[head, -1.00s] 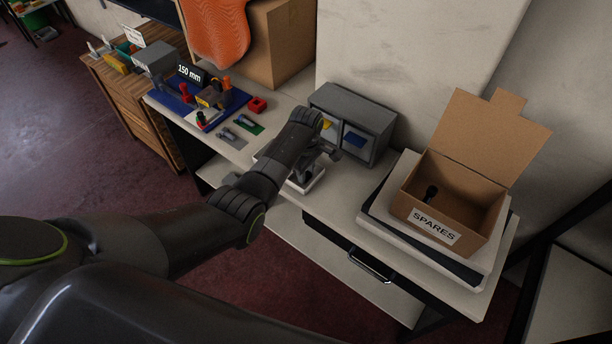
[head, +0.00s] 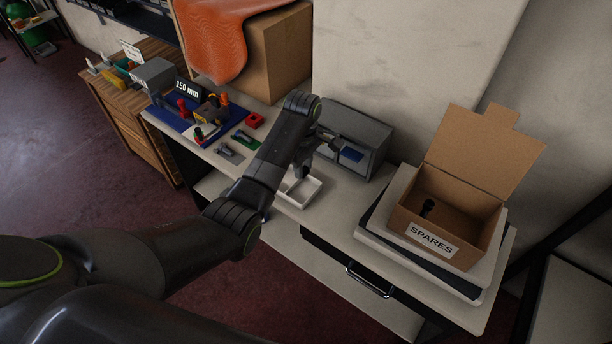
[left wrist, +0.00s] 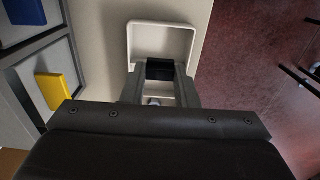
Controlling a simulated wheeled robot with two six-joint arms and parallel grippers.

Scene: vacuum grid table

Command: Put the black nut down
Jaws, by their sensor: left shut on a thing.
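My left gripper (head: 303,172) comes in from the left and hangs over a small white tray (head: 314,193) on the bench. In the left wrist view the gripper (left wrist: 160,72) is shut on the black nut (left wrist: 160,70), a dark block between the fingertips. In the head view I cannot make out the nut. My right gripper is not in view.
A grey two-bay bin (head: 375,138) stands just behind the tray, holding a blue piece and, in the left wrist view, a yellow piece (left wrist: 50,90). An open SPARES box (head: 440,222) stands to the right. A blue board (head: 172,112) with parts lies to the left.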

